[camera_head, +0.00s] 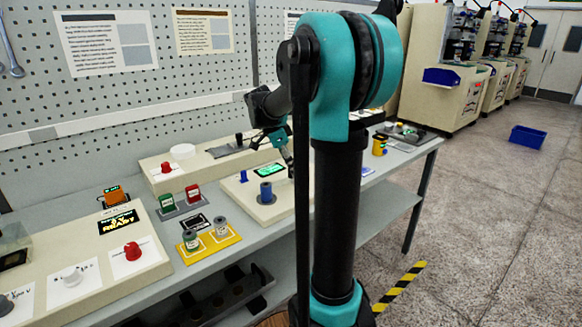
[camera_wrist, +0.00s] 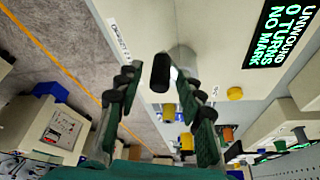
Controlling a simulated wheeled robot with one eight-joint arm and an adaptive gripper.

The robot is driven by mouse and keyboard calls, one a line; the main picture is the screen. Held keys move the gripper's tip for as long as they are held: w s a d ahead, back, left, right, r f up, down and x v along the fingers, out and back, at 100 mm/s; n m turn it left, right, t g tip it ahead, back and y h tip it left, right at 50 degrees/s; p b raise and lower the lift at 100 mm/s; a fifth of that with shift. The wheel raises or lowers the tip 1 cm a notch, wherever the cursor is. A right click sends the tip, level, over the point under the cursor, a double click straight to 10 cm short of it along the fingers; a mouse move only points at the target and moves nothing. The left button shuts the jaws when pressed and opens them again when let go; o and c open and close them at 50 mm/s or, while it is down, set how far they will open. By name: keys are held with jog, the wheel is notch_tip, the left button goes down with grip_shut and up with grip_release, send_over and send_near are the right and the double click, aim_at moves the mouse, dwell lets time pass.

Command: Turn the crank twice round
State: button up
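The crank's black handle knob (camera_wrist: 161,72) stands up from the pale machine in the wrist view, with a grey round part (camera_wrist: 184,62) beside it. My gripper (camera_wrist: 160,80) is open, its two fingers on either side of the knob with a visible gap to each. The display (camera_wrist: 282,32) reads "UNWOUND 0 TURNS NO MARK". In the head view my gripper (camera_head: 287,152) is over the beige winding unit (camera_head: 235,196), which carries a blue spool (camera_head: 266,193) and a lit green screen (camera_head: 271,170). My arm hides the crank there.
A yellow tray (camera_head: 208,246) with spools, red and green pieces on a grey holder (camera_head: 182,208), and a control panel with a red knob (camera_head: 132,251) stand left on the bench. A yellow canister (camera_head: 379,146) stands right of my arm. A blue bin (camera_head: 527,138) is on the floor.

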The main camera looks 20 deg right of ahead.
jog(key=v, duration=1.2)
dwell(1.2)
